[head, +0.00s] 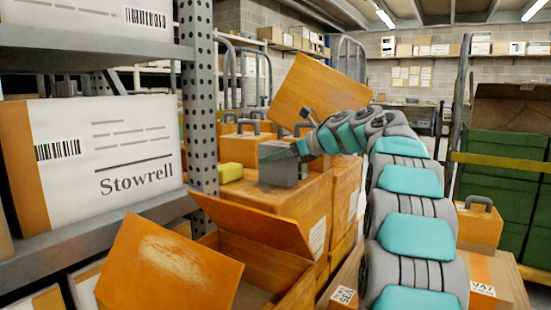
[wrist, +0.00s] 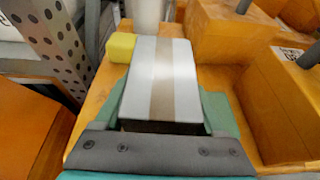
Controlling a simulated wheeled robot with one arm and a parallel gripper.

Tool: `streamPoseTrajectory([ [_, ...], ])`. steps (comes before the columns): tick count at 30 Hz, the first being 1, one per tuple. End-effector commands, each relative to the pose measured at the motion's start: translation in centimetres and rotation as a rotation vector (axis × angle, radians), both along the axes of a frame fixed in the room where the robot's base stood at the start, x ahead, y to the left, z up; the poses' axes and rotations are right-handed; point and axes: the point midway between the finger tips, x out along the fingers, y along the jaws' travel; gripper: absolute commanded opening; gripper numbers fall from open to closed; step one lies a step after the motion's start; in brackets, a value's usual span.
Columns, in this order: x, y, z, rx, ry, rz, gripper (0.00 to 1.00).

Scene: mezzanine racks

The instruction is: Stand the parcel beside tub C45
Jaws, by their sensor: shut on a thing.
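The parcel is a pale grey box with a brown stripe (wrist: 160,75), held between the green fingers of my gripper (wrist: 166,108) in the wrist view. In the head view the parcel (head: 278,167) is a small grey block at the end of my arm, just over or on the top of an orange box stack (head: 285,197). I cannot tell whether its base touches. My gripper (head: 300,149) is shut on it. A white cylinder (wrist: 146,12), partly cut off, stands beyond the parcel in the wrist view. I can read no C45 label.
A yellow block (head: 231,172) lies just left of the parcel. Orange cases with handles (head: 238,146) stand behind. A perforated rack post (head: 201,95) and a Stowrell box (head: 105,150) are at left. An open orange carton (head: 255,225) is in front.

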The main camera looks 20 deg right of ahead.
Motion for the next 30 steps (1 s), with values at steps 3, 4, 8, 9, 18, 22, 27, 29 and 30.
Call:
streamPoseTrajectory([
  [3, -0.02, 0.0, -0.01, 0.0, -0.002, -0.001, 0.0],
  [4, -0.02, 0.0, 0.01, 0.0, -0.002, -0.001, 0.0],
  [8, -0.02, -0.02, 0.01, 0.0, -0.003, -0.001, 0.0],
  [9, -0.02, -0.03, -0.05, 0.0, -0.003, -0.001, 0.0],
  [18, -0.01, -0.04, -0.29, -0.001, -0.002, -0.001, 0.9],
  [22, -0.01, -0.03, -0.28, -0.001, -0.002, -0.001, 1.0],
  [27, 0.0, -0.04, -0.27, -0.001, -0.002, -0.001, 1.0],
  [29, -0.01, -0.02, -0.11, -0.001, -0.002, -0.001, 1.0],
  [30, -0.01, 0.0, 0.06, -0.001, -0.002, -0.001, 1.0],
])
